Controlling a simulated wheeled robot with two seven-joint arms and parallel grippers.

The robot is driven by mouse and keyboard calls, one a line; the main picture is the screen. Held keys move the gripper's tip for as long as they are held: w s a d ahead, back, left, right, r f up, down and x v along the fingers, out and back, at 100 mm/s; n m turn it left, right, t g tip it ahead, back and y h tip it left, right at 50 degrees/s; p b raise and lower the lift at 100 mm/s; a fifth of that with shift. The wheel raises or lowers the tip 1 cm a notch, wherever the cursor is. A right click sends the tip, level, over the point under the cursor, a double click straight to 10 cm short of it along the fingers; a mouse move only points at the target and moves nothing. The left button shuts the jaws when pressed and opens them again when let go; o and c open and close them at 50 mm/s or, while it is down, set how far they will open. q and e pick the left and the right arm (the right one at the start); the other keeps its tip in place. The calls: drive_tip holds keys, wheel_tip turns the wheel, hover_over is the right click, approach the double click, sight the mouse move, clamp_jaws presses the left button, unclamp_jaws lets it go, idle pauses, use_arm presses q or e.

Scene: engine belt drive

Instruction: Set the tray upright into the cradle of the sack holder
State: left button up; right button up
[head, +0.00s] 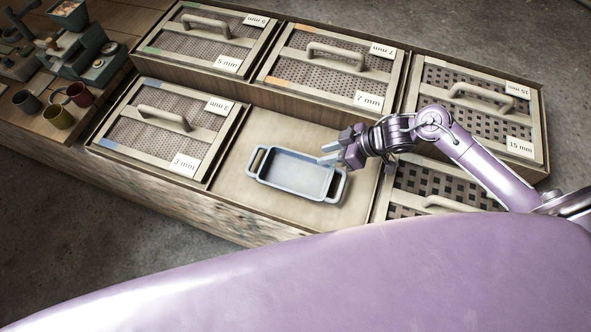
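The tray (289,173) is a shallow blue-grey dish with a loop handle at each short end. It lies flat in an uncovered compartment, its handles pointing left and right. My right gripper (327,154) comes in from the right, over the tray's far right corner near the right handle. Its two fingertips point left with a small gap between them, and nothing shows between them. Whether they touch the tray's rim I cannot tell. My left gripper is not in view. I see no sack holder or cradle in this view.
Framed sieves with raised handles surround the tray: the 3 mm sieve (125,144) to the left, the 5 mm (190,55) and 7 mm (300,76) behind, the 15 mm (440,78) at right. Mugs (79,94) and small equipment stand on a bench at far left. Bare compartment floor (282,122) surrounds the tray.

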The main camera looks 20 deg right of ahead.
sight(314, 163)
drive_tip(key=x, duration=0.4)
drive_tip(key=shift+w+a+p, duration=0.35)
drive_tip(key=shift+w, duration=0.05)
drive_tip(key=shift+w+a+f, duration=0.15)
drive_tip(key=shift+a+f, duration=0.2)
drive_tip(key=shift+f, duration=0.15)
clamp_jaws()
